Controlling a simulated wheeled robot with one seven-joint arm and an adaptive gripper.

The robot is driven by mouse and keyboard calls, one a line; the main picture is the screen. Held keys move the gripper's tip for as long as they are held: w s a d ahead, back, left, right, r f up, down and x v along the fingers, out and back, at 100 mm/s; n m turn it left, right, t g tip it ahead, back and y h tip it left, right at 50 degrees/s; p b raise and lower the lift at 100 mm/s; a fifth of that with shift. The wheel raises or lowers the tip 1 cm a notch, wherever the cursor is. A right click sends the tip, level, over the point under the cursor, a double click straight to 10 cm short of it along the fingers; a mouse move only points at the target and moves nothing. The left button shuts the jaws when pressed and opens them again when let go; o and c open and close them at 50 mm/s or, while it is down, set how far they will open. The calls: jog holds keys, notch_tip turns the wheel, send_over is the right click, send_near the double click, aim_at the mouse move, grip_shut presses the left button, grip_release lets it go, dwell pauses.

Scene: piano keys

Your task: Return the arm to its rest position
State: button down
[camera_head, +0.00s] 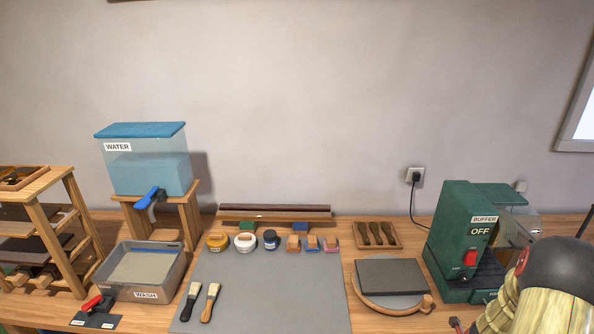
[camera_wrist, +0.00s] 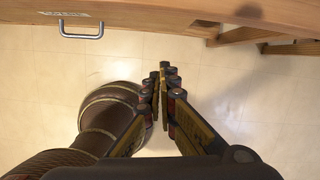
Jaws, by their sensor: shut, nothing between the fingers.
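My gripper (camera_wrist: 163,84) shows in the wrist view with its dark, brown-sided fingers brought together at the tips and nothing between them. It points down over the pale tiled floor (camera_wrist: 225,85), in front of a wooden front (camera_wrist: 140,12) with a metal handle (camera_wrist: 82,27). In the head view, part of my arm (camera_head: 548,300) fills the lower right corner, in front of the green buffer machine (camera_head: 455,245). My gripper cannot be made out clearly there. No piano keys show in either view.
The workbench holds a water tank (camera_head: 145,170), a wash basin (camera_head: 140,270), a grey mat (camera_head: 265,295) with two brushes, several small jars and blocks, and a dark slab (camera_head: 390,276) on a round board. A wooden shelf (camera_head: 55,240) stands at the left. The mat's middle is clear.

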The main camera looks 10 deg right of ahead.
jog(key=s+a+r+m+t, duration=0.1)
jog(key=s+a+r+m, duration=0.2)
jog(key=a+r+m, duration=0.8)
jog(key=s+a+r+m+t, duration=0.1)
jog(key=s+a+r+m, duration=0.1)
jog(key=a+r+m, duration=1)
jog(key=s+a+r+m, duration=0.3)
jog(key=a+r+m, duration=0.9)
jog(key=r, duration=0.5)
jog(key=shift+s+a+t+b, duration=0.35)
jog(key=shift+a+t+b, duration=0.05)
jog(key=shift+a, duration=0.2)
